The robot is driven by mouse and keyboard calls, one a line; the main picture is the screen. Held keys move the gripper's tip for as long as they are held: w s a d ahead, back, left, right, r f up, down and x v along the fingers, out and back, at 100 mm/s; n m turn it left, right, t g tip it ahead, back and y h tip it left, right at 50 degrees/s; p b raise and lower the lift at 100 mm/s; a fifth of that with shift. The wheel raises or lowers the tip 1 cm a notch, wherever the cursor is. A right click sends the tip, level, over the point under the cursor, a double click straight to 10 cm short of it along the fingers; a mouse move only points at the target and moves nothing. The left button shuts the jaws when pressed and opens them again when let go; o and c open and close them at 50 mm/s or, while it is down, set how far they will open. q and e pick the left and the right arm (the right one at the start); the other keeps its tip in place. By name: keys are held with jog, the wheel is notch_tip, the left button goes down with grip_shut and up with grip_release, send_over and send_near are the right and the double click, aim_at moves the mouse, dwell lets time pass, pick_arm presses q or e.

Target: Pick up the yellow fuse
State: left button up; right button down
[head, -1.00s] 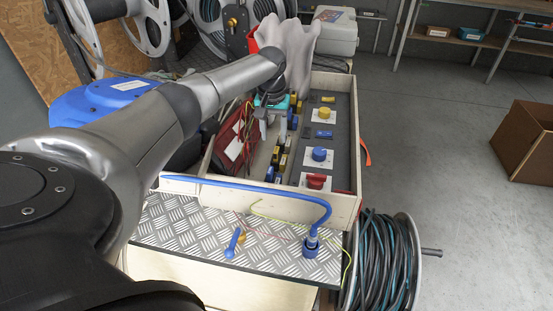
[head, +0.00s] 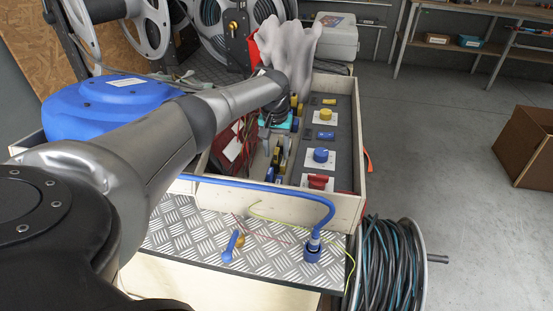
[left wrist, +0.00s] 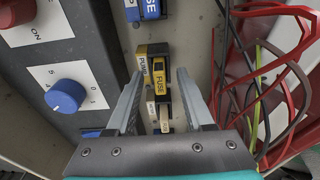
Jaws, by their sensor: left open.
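In the left wrist view a yellow fuse (left wrist: 159,84) with a black "FUSE" label lies between the two fingers of my left gripper (left wrist: 159,76). The fingers are open, with a gap visible on both sides of it. In the head view my left gripper (head: 265,134) reaches down into the wooden box (head: 344,209), beside a row of yellow (head: 285,151) and blue fuses. The gripper and arm partly hide the row there.
A dark panel with blue (head: 320,155), yellow and red knobs runs along the fuse row. Red cables (left wrist: 275,85) lie on the other side. The box walls enclose the space. A blue hose (head: 290,191) crosses the near wall, and a cable reel (head: 385,266) stands at front right.

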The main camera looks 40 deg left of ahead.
pick_arm(q)
grip_shut()
dwell(0.4)
